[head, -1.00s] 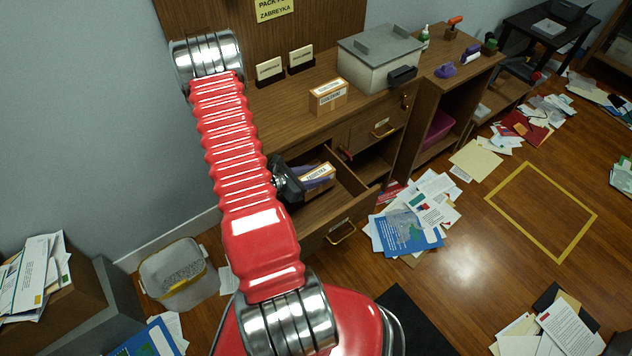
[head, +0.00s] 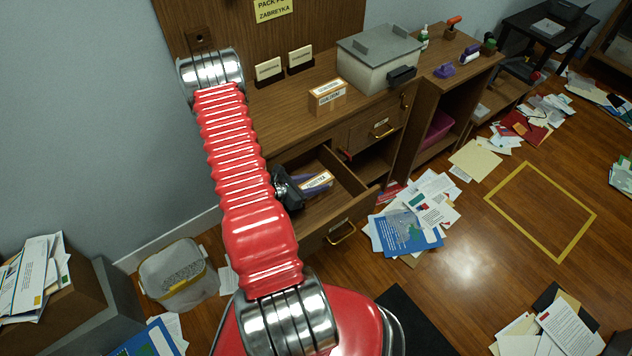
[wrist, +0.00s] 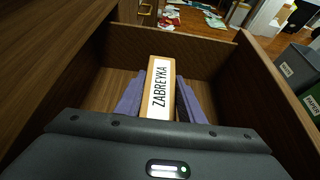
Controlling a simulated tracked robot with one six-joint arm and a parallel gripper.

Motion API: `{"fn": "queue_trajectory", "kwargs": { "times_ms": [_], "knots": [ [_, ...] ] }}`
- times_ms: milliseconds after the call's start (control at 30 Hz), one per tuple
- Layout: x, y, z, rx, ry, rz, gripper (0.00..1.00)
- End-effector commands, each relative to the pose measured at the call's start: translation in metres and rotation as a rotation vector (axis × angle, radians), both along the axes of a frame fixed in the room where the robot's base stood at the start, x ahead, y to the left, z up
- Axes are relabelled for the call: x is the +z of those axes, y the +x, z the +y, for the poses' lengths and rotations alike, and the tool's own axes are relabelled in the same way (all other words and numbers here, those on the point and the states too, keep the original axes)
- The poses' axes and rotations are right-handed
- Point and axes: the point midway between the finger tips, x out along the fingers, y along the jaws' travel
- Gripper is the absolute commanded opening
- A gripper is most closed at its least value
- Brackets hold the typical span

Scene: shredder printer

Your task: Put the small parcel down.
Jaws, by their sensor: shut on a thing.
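The small parcel is a brown box with a white label reading ZABREYKA (wrist: 160,72). My gripper (wrist: 159,100) is shut on it, with a purple finger on each side. In the head view the parcel (head: 319,181) is within the open drawer (head: 345,215), and my gripper (head: 308,184) is low between the drawer walls. The wrist view shows the drawer's bare wooden floor (wrist: 106,88) around the parcel. I cannot tell whether the parcel's underside touches the floor.
Another labelled box (head: 328,97) stands on the cabinet top, near a grey lidded container (head: 378,62) and two small sign cards. The drawer walls are close around my gripper. Papers (head: 410,225) lie on the floor to the right, near a yellow taped square (head: 545,255). A waste bin (head: 180,275) stands at left.

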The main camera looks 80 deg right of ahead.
Motion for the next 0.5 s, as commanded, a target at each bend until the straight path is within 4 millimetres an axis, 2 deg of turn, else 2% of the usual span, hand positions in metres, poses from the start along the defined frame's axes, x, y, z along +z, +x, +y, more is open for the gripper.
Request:
{"fn": "queue_trajectory", "kwargs": {
  "times_ms": [167,200,433,500],
  "knots": [
    [-0.0018,0.0001,0.0002,0.0,0.001,0.001,0.09],
    [-0.0021,0.0002,0.0001,0.0,0.001,0.001,0.36],
    [-0.0019,0.0003,0.0002,0.0,0.001,0.001,0.52],
    [-0.0019,0.0004,0.0003,0.0,0.001,0.001,0.54]
  ]
}}
